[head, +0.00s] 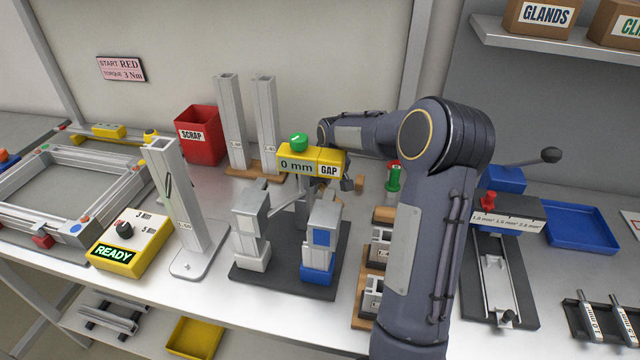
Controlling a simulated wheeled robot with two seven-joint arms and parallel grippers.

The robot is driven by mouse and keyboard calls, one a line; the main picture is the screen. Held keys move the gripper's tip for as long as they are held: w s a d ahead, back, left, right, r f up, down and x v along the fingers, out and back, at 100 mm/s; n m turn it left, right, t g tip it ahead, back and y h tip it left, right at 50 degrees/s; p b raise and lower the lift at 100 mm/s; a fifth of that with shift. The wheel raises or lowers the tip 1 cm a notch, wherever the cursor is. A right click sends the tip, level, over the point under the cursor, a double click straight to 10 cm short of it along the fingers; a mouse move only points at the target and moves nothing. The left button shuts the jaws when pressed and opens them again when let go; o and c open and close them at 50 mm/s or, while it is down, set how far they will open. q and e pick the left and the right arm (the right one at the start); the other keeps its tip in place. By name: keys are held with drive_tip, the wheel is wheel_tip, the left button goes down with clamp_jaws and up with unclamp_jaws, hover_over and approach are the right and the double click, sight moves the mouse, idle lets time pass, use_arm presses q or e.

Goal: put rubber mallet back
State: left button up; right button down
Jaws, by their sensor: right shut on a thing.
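My right arm rises from the bottom right and bends left over the bench. My right gripper (331,187) is low behind the yellow gap gauge, mostly hidden by it, and is shut on the rubber mallet. Only a small brown wooden piece (358,184), which looks like part of the mallet, shows just right of the gauge. The mallet's head cannot be made out, nor can I tell whether the mallet touches anything. My left gripper is not in view.
The yellow gap gauge (297,163) stands above a dark base with grey and blue clamps (318,240). Upright aluminium profiles (232,125) and a red scrap bin (200,137) stand behind. A yellow READY box (130,240) is left. A blue tray (580,228) lies right.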

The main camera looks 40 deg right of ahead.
drive_tip(key=c, duration=1.3)
unclamp_jaws()
drive_tip(key=shift+r, duration=0.15)
drive_tip(key=v, duration=0.7)
drive_tip(key=shift+s+r, duration=0.15)
